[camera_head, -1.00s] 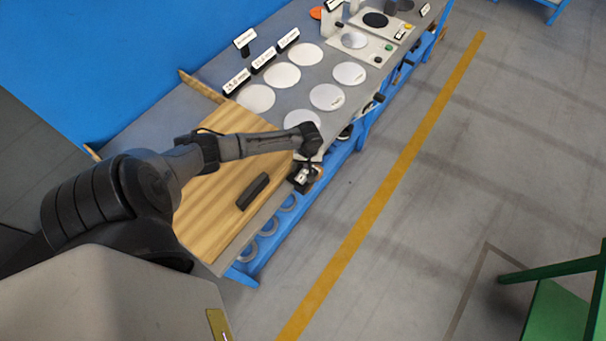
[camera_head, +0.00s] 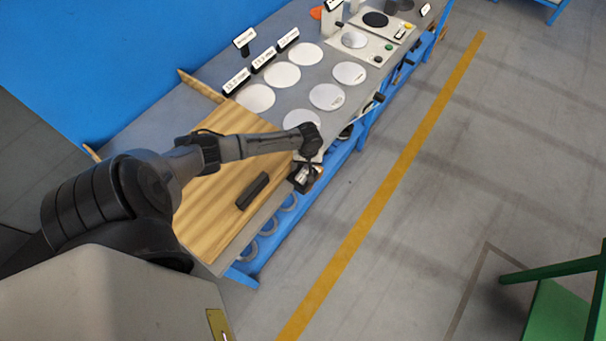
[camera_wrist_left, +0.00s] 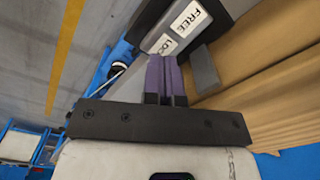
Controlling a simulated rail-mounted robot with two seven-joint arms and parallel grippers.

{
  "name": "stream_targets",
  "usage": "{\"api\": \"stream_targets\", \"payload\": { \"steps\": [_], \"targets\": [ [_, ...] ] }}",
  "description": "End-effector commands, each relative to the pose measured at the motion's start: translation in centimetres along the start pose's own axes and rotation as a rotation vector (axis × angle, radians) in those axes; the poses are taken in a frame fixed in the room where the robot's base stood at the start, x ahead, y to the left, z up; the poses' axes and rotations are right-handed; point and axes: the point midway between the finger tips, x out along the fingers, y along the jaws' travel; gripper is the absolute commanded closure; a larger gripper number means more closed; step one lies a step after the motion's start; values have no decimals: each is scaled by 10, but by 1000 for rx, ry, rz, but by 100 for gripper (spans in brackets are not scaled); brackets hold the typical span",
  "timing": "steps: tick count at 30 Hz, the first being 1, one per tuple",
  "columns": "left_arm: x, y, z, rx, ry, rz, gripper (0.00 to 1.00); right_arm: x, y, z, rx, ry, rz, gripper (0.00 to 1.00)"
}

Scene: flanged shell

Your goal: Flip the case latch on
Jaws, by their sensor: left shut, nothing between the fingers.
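A dark latch block with pale labels (camera_head: 299,181) sits at the front edge of the bench, beside the wooden board. In the left wrist view its face shows a FREE label (camera_wrist_left: 190,18) and a second, partly hidden label (camera_wrist_left: 162,44) that starts with "LO". My left gripper (camera_wrist_left: 163,60) is shut and empty, its purple fingertips close by the partly hidden label; I cannot tell whether they touch it. In the head view my left gripper (camera_head: 309,166) is small and dark at the block. The latch's moving part is not clear. My right gripper is not in view.
A dark bar (camera_head: 252,191) lies on the wooden board (camera_head: 215,215). A grey block (camera_wrist_left: 206,70) shows beside the labels in the wrist view. Several pale discs (camera_head: 282,75) and instruments (camera_head: 377,42) occupy the far bench.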

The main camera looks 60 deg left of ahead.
Motion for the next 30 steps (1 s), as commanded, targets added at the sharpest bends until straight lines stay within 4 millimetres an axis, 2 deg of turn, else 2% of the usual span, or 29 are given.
{"api": "stream_targets", "payload": {
  "steps": [30],
  "targets": [
    [15,0,0,1,0,1,100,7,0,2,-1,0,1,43]
  ]
}}
